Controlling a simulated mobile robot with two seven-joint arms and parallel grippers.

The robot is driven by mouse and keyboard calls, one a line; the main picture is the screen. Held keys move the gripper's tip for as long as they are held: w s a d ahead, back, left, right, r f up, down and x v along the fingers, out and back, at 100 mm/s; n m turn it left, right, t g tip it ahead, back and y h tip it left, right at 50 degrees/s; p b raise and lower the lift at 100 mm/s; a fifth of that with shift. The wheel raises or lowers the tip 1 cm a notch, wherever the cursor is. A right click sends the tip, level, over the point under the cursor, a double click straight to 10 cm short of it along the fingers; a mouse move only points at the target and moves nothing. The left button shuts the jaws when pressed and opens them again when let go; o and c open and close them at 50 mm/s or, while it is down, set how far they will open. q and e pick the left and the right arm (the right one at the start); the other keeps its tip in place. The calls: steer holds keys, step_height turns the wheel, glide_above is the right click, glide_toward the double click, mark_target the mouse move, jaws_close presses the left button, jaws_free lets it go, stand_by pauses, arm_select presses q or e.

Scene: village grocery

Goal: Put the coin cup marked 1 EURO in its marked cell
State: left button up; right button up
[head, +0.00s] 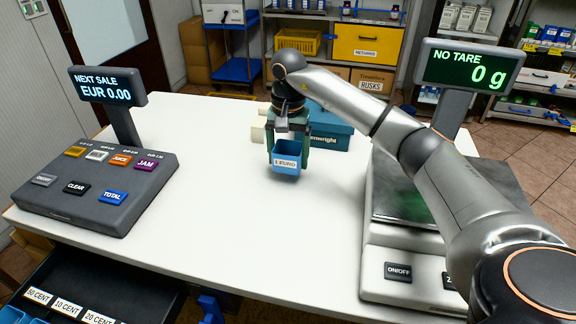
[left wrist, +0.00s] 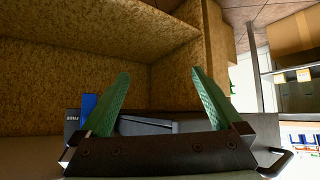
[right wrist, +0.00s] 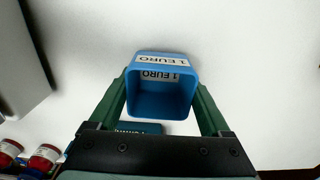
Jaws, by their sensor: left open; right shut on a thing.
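The blue coin cup (head: 286,150) is held above the white counter, and its white label faces the head camera. In the right wrist view the cup (right wrist: 160,100) reads 1 EURO on its label. My right gripper (head: 287,162) is shut on the cup, one green finger on each side. An open dark cash drawer (head: 150,292) shows at the lower left, with cell labels reading 50 CENT, 10 CENT and 20 CENT; a 1 EURO cell label is not visible. My left gripper (left wrist: 160,95) is open and empty beside brown board-like surfaces.
A till keypad (head: 95,185) with a display stands at the counter's left. A weighing scale (head: 400,235) stands at the right, under my right arm. A teal box (head: 330,138) lies behind the cup. The middle of the counter (head: 240,230) is clear.

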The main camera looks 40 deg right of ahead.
mark_target(288, 167)
steer(key=shift+w+f, duration=0.1)
steer(key=shift+f, duration=1.75)
steer(key=o, duration=1.1)
steer(key=shift+o, duration=0.2)
steer(key=shift+r, duration=0.1)
